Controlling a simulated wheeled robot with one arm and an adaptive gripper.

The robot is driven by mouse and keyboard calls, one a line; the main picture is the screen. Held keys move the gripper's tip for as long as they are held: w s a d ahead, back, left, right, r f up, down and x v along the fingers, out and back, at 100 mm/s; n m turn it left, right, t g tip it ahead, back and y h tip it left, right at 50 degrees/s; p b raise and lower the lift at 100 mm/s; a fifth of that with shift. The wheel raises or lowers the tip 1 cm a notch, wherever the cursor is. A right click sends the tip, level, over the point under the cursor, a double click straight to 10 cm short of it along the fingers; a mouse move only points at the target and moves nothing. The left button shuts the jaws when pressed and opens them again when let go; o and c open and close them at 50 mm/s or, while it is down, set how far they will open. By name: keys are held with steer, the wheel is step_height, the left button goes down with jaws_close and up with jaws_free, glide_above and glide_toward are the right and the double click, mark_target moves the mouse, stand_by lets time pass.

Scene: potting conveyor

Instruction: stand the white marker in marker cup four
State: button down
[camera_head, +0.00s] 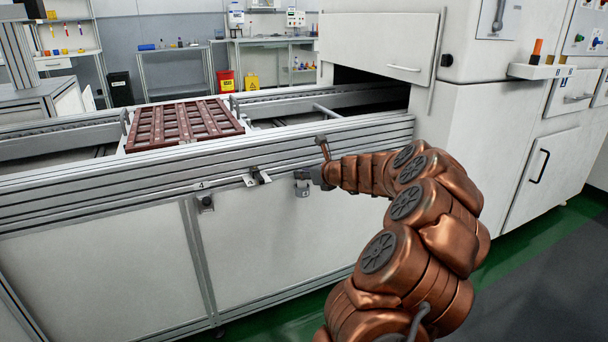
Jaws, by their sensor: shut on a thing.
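My gripper (304,176) is at the front face of the conveyor, right of its middle, at the end of my copper-coloured arm. It is shut on a small pale thing that looks like the white marker (301,174). The marker is tiny here and partly hidden by the fingers, so I cannot tell its tilt. Marker cup four (206,202) is a small dark holder on the conveyor's front, under a label with a 4. It is well left of my gripper and a little lower. I cannot see into it.
A bracket (260,178) with a label sticks out between cup four and my gripper. Another small grey holder (303,190) is just below my gripper. A reddish-brown tray (184,124) lies on the conveyor. A white machine (450,130) stands at right. Air before the front panels is free.

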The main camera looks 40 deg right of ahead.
steer(key=c, duration=1)
jaws_free()
steer(key=shift+c, duration=0.2)
steer(key=shift+s+r, duration=0.15)
steer(key=shift+r, duration=0.1)
steer(key=p+v, duration=0.3)
steer(key=v, duration=0.8)
steer(key=shift+s+p, duration=0.25)
steer(key=shift+p, duration=0.1)
steer(key=shift+a+r, duration=0.1)
steer(key=shift+a, duration=0.05)
